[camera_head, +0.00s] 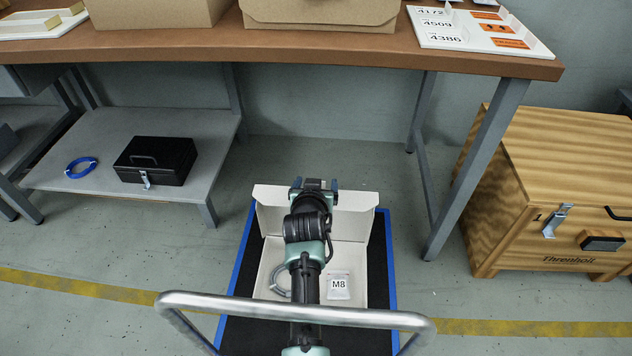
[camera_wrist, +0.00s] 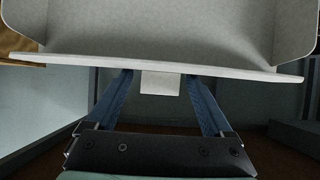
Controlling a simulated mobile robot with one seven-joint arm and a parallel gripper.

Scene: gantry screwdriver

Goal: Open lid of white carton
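The white carton (camera_head: 355,262) lies on the black-matted cart with its inside open to view. Its lid (camera_head: 355,215) stands raised along the far side. My gripper (camera_head: 315,184) is at the lid's upper edge, near the middle. In the wrist view the lid (camera_wrist: 160,35) fills the upper part, with a small tab (camera_wrist: 160,83) at its edge. The two blue fingers of my gripper (camera_wrist: 160,78) are apart, one on each side of the tab, with narrow gaps visible. The lid's edge hides the fingertips there. My arm hides the carton's middle.
Inside the carton are a bag labelled M8 (camera_head: 339,285) and a grey ring (camera_head: 280,280), partly hidden. The cart's metal handle (camera_head: 240,306) crosses in front. A workbench (camera_head: 320,48) stands behind, and a wooden chest (camera_head: 550,190) to the right.

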